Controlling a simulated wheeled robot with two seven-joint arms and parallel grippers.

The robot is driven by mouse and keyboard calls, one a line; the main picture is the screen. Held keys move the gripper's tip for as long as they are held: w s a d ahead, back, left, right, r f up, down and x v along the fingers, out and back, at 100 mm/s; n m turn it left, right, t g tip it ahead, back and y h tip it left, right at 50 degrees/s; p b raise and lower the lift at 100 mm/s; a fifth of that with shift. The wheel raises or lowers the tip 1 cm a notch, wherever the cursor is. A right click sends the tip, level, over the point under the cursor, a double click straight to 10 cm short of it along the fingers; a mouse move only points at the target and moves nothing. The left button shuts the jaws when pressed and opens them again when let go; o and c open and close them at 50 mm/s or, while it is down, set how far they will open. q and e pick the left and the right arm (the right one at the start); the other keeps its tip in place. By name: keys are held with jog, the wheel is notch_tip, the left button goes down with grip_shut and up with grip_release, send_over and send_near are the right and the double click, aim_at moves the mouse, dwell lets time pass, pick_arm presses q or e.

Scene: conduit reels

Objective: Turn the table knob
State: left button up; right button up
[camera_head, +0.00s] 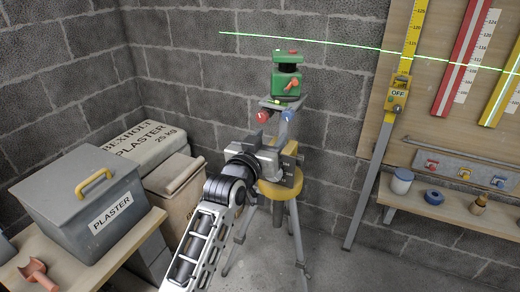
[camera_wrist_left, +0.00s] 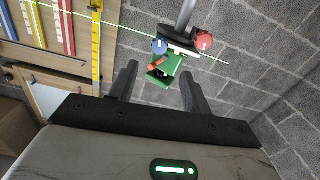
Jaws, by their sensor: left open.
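A green laser level (camera_head: 286,78) with an orange lever stands on a small grey table (camera_head: 272,104) atop a tripod. A red knob (camera_head: 262,116) and a blue knob (camera_head: 288,116) show just under the table. My left gripper (camera_head: 268,142) is open, in front of the tripod and below the knobs. The gripper hides part of the tripod head. My right gripper is not in view.
The tripod's yellow collar (camera_head: 286,188) and legs stand behind my left arm. A grey plaster box (camera_head: 80,200) and plaster sacks (camera_head: 145,140) are on the left. A wooden board with a yellow staff (camera_head: 400,75) and a shelf (camera_head: 455,208) are on the right. A green laser line crosses the wall.

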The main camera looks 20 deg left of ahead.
pick_arm(q)
jog(key=shift+s, duration=2.4)
jog(key=shift+a, duration=0.1)
jog(key=s+d+f+m+g+h, duration=0.1)
jog(key=s+d+f+g, duration=0.2)
jog(key=s+f, duration=0.9)
jog(key=s+d+f+m+g+h, duration=0.1)
jog(key=s+d+f+g, duration=0.3)
jog(key=s+f, duration=0.8)
jog(key=shift+f+m+g, duration=0.3)
jog(key=shift+f+m, duration=0.1)
jog(key=shift+m, duration=0.2)
